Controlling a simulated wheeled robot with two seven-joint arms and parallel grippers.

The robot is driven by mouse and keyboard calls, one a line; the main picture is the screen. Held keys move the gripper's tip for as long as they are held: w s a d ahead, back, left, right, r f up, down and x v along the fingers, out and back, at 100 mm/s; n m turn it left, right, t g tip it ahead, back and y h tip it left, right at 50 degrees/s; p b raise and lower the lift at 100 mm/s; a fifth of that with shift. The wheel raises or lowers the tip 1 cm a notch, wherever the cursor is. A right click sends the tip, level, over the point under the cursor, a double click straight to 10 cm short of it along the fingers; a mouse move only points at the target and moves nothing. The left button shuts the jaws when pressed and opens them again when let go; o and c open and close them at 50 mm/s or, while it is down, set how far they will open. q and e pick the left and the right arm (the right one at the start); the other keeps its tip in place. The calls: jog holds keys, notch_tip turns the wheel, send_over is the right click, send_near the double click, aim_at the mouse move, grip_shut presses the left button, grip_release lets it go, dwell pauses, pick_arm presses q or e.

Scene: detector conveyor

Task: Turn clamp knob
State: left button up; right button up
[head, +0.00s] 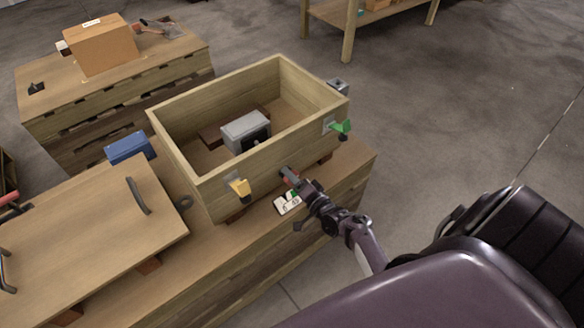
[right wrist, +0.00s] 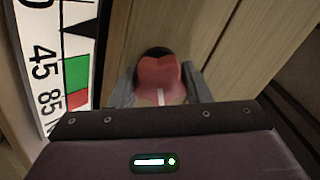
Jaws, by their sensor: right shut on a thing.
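A red clamp knob (right wrist: 160,76) sits on the front wall of the wooden box (head: 212,186). In the right wrist view it stands between the two fingers of my right gripper (right wrist: 160,88), which is shut on it. A white stripe shows on the knob's lower part. In the head view my right gripper (head: 296,182) reaches the box's front wall from the lower right. A white gauge card with numbers and green and red fields (right wrist: 68,70) is left of the knob in the right wrist view; it also shows in the head view (head: 287,205). My left gripper is not in view.
A grey detector-like unit (head: 246,131) stands inside the open box. A yellow clamp (head: 240,188) and a green clamp (head: 342,127) are on the box's walls. A lid with a dark handle (head: 95,217) and a blue block (head: 130,147) lie left.

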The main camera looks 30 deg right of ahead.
jog(key=shift+m, duration=0.4)
jog(key=o, duration=1)
jog(key=s, duration=0.7)
jog(key=shift+s+d+p, duration=0.3)
jog(key=shift+s, duration=0.1)
